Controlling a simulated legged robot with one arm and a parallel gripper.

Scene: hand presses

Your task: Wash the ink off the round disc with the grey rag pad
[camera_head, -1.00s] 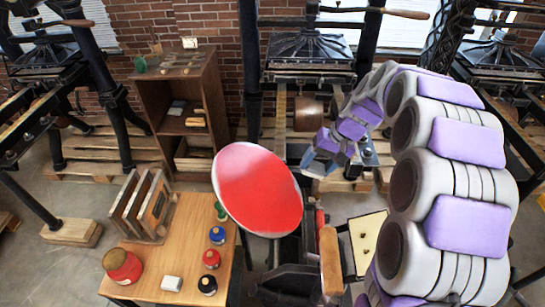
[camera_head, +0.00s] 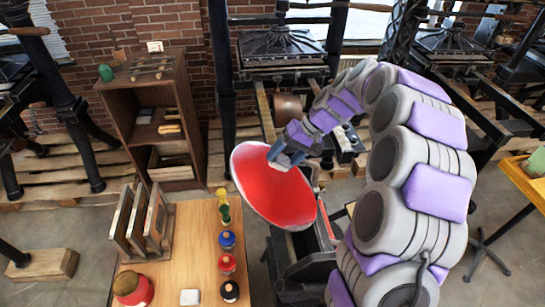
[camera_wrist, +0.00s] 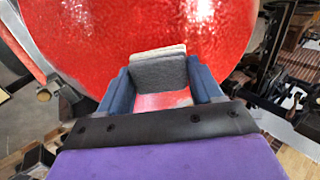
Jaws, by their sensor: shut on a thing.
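The round disc (camera_head: 275,198) is tilted and mostly covered in glossy red ink, with a pale band along its upper left rim. It fills the top of the wrist view (camera_wrist: 225,40). My gripper (camera_head: 284,159) is in front of the disc's upper right part. In the wrist view its blue fingers (camera_wrist: 160,80) are shut on the grey rag pad (camera_wrist: 158,72), which has a paler layer along its top edge. The pad is at or very near the red face; I cannot tell if it touches. A paler patch of disc shows between the fingers.
A wooden table (camera_head: 200,220) at lower left holds a rack of upright frames (camera_head: 140,225), several ink jars including a blue one (camera_head: 227,240), and a white block (camera_head: 190,297). A black press (camera_head: 285,50) stands behind the disc.

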